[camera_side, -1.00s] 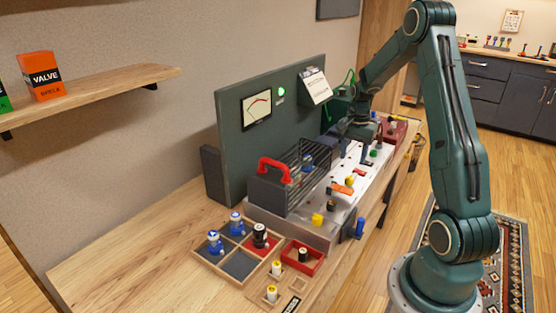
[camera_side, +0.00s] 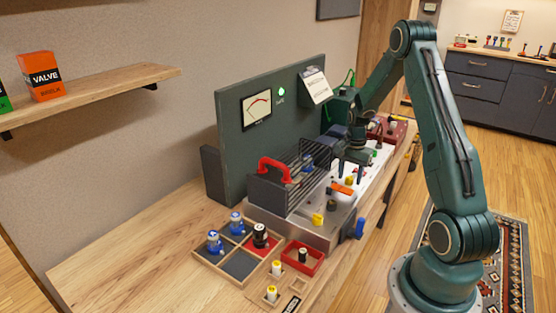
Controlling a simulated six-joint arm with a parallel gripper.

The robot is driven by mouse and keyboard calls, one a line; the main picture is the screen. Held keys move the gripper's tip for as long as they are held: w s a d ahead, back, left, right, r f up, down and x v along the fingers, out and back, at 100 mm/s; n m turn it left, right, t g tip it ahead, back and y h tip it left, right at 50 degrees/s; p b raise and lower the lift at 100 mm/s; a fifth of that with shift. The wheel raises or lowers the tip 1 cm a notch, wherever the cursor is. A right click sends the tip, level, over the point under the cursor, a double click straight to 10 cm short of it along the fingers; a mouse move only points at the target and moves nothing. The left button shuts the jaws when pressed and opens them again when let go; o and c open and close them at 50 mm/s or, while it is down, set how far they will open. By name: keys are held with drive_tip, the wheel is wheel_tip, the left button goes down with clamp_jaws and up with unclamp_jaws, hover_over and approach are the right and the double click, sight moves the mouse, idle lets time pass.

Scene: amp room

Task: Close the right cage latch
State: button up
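The dark wire cage (camera_side: 312,160) with a red handle (camera_side: 273,168) sits on the silver amp chassis (camera_side: 290,229). Two small yellow parts show along its front: one at the near left (camera_side: 318,219), one further right (camera_side: 350,180). They may be the cage latches; their positions are too small to read. My gripper (camera_side: 366,174) points down over the chassis, just right of the cage and close to the right yellow part. Two dark fingers appear apart with nothing seen between them. Whether they touch anything is unclear.
An orange part (camera_side: 342,188) and a blue knob (camera_side: 360,228) lie along the chassis front. A divided wooden tray (camera_side: 213,263) with tubes and a red tray (camera_side: 317,266) stand in front. A grey-green panel with a meter (camera_side: 257,109) rises behind.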

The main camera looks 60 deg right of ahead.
drive_tip(key=c, duration=0.9)
drive_tip(key=shift+o, duration=0.2)
drive_tip(key=shift+n, duration=0.4)
drive_tip(key=n, duration=0.8)
drive_tip(key=shift+n, duration=0.4)
drive_tip(key=n, duration=0.4)
drive_tip(key=shift+n, duration=2.2)
